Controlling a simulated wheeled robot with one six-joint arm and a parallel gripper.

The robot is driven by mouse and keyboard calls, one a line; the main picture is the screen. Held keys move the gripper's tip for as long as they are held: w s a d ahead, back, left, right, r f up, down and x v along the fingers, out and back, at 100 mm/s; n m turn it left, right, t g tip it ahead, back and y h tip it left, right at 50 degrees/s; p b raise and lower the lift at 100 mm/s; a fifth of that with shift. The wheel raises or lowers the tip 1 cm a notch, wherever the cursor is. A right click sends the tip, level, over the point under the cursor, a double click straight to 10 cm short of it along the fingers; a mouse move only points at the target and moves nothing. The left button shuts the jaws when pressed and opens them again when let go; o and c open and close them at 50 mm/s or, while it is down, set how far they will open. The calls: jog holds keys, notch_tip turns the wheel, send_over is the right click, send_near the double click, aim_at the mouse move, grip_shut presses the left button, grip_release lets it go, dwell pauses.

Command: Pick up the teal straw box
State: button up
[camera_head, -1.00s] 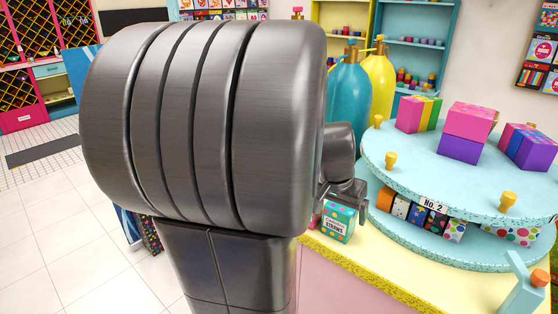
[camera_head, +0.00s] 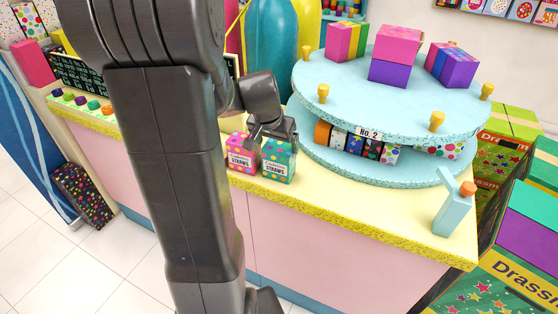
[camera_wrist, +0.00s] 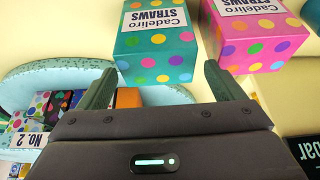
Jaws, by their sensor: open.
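The teal straw box (camera_head: 278,167) with coloured dots and a white "Straws" label stands upright on the yellow counter top. It also shows in the wrist view (camera_wrist: 155,60), upside down. My gripper (camera_head: 271,137) is open at the top of the teal box, its lower part overlapping the box in the head view. In the wrist view my two fingers (camera_wrist: 160,82) are spread, one towards each side of the teal box's near end. Nothing is held. I cannot tell whether the fingers touch the box.
A pink straw box (camera_head: 241,158) stands close beside the teal one, near the right finger in the wrist view. A round two-tier light-blue stand (camera_head: 340,112) with boxes is close on the right. The yellow counter edge (camera_head: 330,222) is in front.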

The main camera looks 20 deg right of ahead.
aim_at(279, 147)
jog(key=shift+p+x, duration=0.45)
jog(key=shift+x, duration=2)
jog(key=shift+s+d, duration=0.1)
jog(key=c, duration=0.8)
